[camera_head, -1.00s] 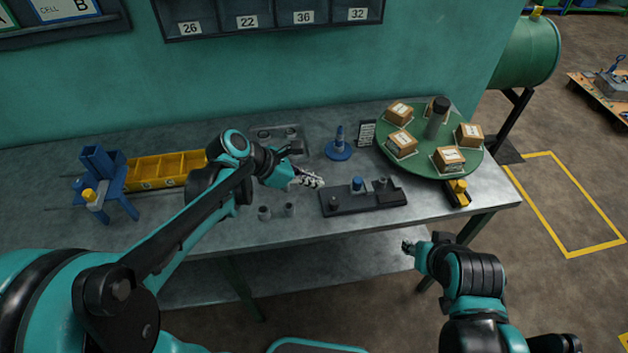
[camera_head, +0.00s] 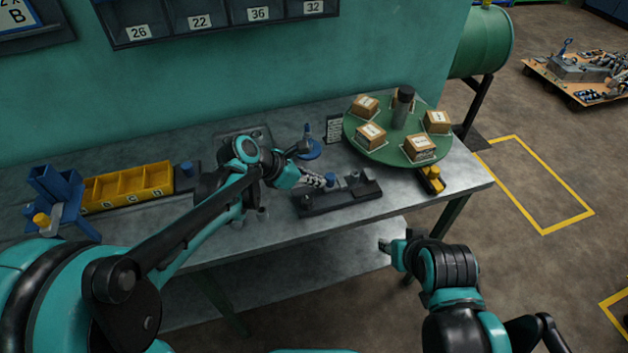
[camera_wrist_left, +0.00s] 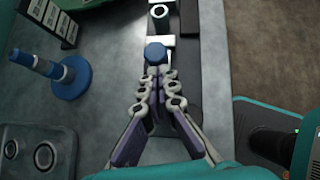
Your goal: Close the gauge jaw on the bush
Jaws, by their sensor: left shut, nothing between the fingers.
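The gauge (camera_head: 345,199) is a dark bar on the bench, with a blue knob (camera_head: 330,179) on its sliding jaw. The knob shows in the left wrist view (camera_wrist_left: 155,53) just ahead of my fingertips. The bush (camera_wrist_left: 160,17), a metal ring with a dark bore, stands on the gauge farther along, beyond the knob, with a gap between them. My left gripper (camera_head: 325,181) is shut and empty, its tips (camera_wrist_left: 158,73) right beside the knob; whether they touch it I cannot tell. My right gripper (camera_head: 384,245) hangs off the bench's front edge; its fingers are too small to read.
A blue stand (camera_head: 308,149) is behind the gauge. A green turntable (camera_head: 380,152) with several boxes is at the back right. A yellow bin row (camera_head: 128,187) and a blue fixture (camera_head: 62,200) are at the left. Bench right of the gauge is partly clear.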

